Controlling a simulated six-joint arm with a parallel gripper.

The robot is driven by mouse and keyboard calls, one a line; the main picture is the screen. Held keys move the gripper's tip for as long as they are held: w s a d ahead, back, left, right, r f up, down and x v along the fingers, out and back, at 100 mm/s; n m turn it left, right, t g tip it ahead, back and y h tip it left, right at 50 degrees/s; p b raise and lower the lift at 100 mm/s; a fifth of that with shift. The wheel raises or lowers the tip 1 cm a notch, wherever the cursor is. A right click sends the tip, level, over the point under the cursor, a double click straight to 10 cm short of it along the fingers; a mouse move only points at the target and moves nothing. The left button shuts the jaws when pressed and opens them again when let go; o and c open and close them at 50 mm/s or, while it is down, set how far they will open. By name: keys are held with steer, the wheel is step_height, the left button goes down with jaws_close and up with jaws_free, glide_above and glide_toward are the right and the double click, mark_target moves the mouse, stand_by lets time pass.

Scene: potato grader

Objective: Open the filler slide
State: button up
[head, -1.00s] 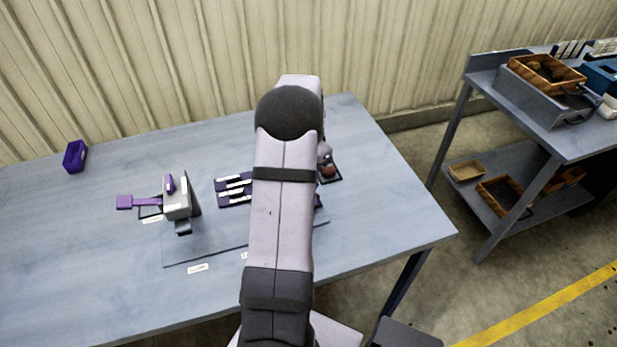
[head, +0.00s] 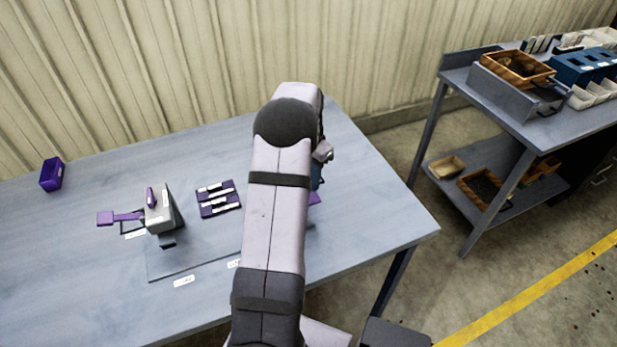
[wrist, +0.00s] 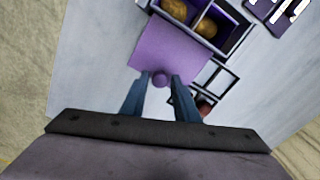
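A flat purple plate (wrist: 170,45), which looks like the filler slide, lies beside a purple box with compartments in the wrist view. A round purple knob (wrist: 160,79) stands at the plate's near edge. Two tan, potato-like pieces (wrist: 207,27) lie in the compartments. My gripper (wrist: 160,77) is open, with its blue fingertips on either side of the knob; gaps show, and contact cannot be told. In the head view my arm hides most of this; only a purple corner (head: 313,198) shows to its right.
A dark frame (wrist: 213,82) with empty openings and a reddish-brown piece (wrist: 204,106) sits right of the fingers. On the table (head: 370,220) stand a grey device with a purple paddle (head: 158,212), purple racks (head: 218,198) and a purple bin (head: 51,174). A shelf bench (head: 470,85) stands right.

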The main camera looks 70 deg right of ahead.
steer(key=shift+r+b, duration=1.4)
steer(key=shift+r, duration=2.25)
steer(key=w+a+n, duration=0.6)
steer(key=w+a, duration=0.3)
steer(key=a, duration=0.4)
steer(key=w+a+n, duration=0.5)
steer(key=w+a, duration=0.3)
steer(key=a, duration=0.5)
steer(key=s+a+f+n, duration=0.2)
steer(key=s+a+n, duration=0.15)
steer(key=a, duration=0.45)
steer(key=s+a+f+n, duration=0.2)
steer(key=a+n, duration=0.2)
steer(key=a, duration=0.3)
steer(key=s+a+f+n, duration=0.2)
steer(key=s+a+n, duration=0.15)
steer(key=a, duration=0.45)
step_height(320, 180, down, 9)
steer(key=b, duration=0.9)
steer(key=shift+w+n, duration=0.25)
steer(key=shift+n, duration=0.05)
